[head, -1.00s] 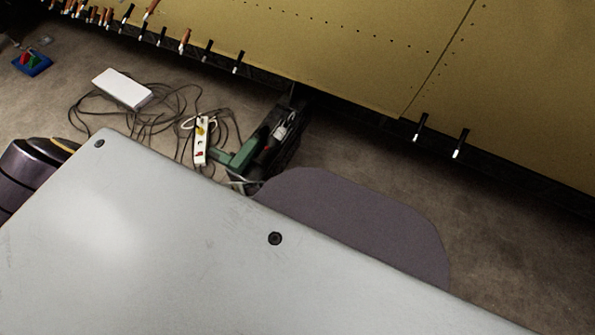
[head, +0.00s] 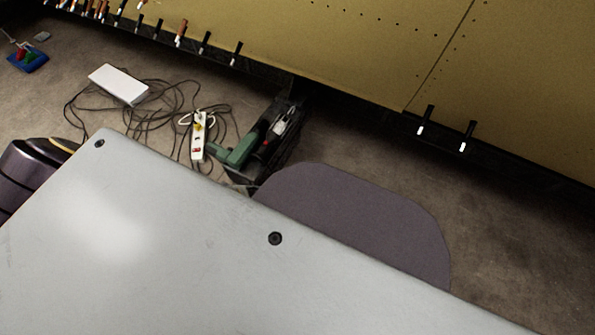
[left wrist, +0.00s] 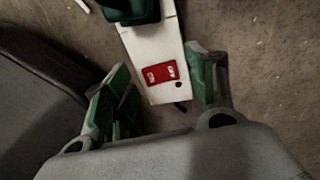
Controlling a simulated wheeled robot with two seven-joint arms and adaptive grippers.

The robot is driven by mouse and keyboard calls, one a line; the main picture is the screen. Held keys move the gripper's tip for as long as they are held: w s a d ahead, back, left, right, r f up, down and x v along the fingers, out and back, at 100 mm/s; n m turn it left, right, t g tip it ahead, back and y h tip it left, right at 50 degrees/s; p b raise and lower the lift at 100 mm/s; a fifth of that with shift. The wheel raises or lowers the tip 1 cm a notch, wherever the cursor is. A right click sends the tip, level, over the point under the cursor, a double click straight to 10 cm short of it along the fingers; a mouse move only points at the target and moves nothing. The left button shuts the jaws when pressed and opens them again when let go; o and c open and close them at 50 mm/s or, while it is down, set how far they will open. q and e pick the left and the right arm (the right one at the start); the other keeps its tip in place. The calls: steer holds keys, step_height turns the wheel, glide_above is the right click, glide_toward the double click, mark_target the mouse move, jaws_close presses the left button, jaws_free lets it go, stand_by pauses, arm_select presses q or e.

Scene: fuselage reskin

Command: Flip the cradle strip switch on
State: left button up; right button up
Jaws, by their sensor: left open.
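In the left wrist view, a white power strip (left wrist: 150,48) lies on the floor with a red rocker switch (left wrist: 160,73) near its lower end. A dark green plug or block covers its upper part. My left gripper (left wrist: 160,82) is open, its green-padded fingers on either side of the strip's lower end, with the switch showing between them. I cannot tell the switch's position or how high the fingers are. In the head view, a white strip (head: 198,140) with a yellow plug and a red switch lies on the floor. Neither gripper shows in the head view.
Dark cables (head: 180,98) lie loosely around the strip and a white box (head: 118,85). A green and black tool-like object (head: 265,143) lies just right of the strip. A large tan panel (head: 340,45) with pegs along its edge runs across the back.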

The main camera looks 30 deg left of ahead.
arm_select(q)
steer(key=shift+c, duration=0.2)
steer(key=c, duration=1)
steer(key=shift+s+t+p, duration=0.15)
steer(key=shift+t+p, duration=0.35)
steer(key=shift+p, duration=0.3)
steer(key=o, duration=1)
steer(key=shift+o, duration=0.2)
